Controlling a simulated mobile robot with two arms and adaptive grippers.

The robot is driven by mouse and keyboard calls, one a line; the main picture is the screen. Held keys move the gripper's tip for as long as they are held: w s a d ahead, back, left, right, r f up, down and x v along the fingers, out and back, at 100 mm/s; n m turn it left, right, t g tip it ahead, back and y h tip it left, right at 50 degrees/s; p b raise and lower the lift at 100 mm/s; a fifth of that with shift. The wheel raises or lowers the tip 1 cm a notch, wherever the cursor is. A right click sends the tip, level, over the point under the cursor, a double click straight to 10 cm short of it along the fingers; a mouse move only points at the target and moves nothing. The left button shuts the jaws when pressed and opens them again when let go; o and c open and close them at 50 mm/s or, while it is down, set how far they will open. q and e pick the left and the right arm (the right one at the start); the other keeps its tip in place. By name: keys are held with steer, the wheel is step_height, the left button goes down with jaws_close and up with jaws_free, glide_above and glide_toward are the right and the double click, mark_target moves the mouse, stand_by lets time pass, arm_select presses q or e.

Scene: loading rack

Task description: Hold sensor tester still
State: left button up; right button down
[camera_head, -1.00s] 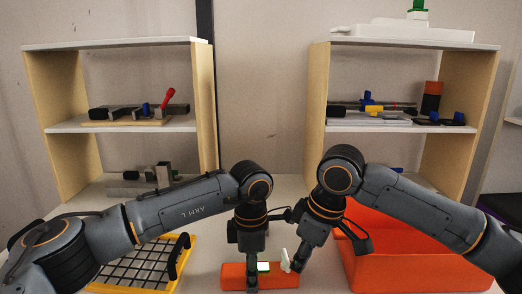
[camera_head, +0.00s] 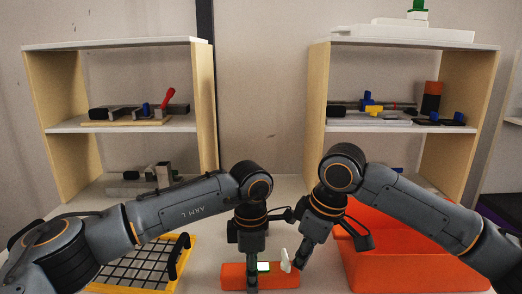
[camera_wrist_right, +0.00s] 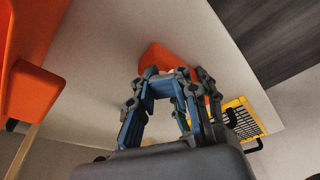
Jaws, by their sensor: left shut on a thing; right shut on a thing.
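The orange sensor tester (camera_head: 280,282) lies on the table at the bottom centre of the head view, with a small green-edged white screen (camera_head: 263,267) on it. My left gripper (camera_head: 252,280) comes down on it from above and is shut on it. My right gripper (camera_head: 292,262) is just right of it, shut on a small white piece (camera_head: 285,258) above the tester's right part. In the right wrist view, the tester (camera_wrist_right: 156,56) shows beyond my right gripper (camera_wrist_right: 170,85); the fingers largely hide the held piece.
A yellow-rimmed basket with a black grid (camera_head: 140,265) is at the left. A large orange bin (camera_head: 420,268) is at the right. Two shelves with tools stand behind, the left shelf (camera_head: 120,43) and the right shelf (camera_head: 318,120). The table between them is mostly clear.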

steer(key=shift+w+d, duration=0.3)
steer(key=shift+w, duration=0.25)
steer(key=shift+w, duration=0.3)
steer(key=shift+d, duration=0.25)
steer(key=shift+d, duration=0.2)
steer(key=a+v, duration=0.1)
steer(key=v, duration=0.5)
steer(key=shift+w, duration=0.3)
steer(key=shift+a+r, duration=0.1)
